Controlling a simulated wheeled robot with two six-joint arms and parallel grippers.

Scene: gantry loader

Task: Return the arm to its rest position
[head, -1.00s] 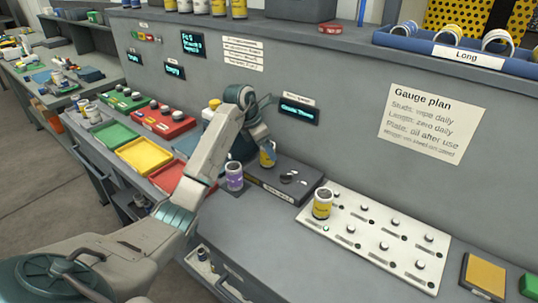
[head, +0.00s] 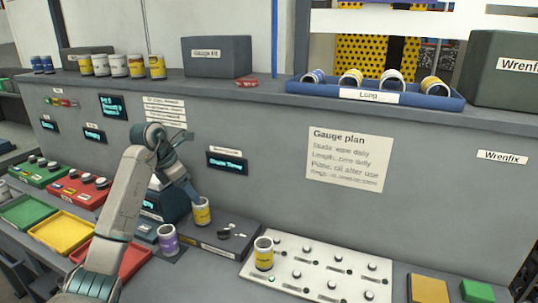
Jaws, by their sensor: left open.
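My left arm (head: 125,195) comes in from the lower left, rises to a bent joint and reaches down toward the bench. My left gripper (head: 197,197) is open, at the top of a yellow and white can (head: 202,214). The fingers are small and partly hidden, so I cannot tell whether they touch the can. The can stands upright at the left end of a dark grey block (head: 228,236). My right gripper is not in view.
A purple can (head: 168,240) stands left of the block. Another yellow can (head: 264,256) stands on the white plate of studs (head: 300,255). Red (head: 128,262), yellow (head: 62,230) and green (head: 28,210) trays lie left. A blue bin (head: 310,92) sits on the shelf above.

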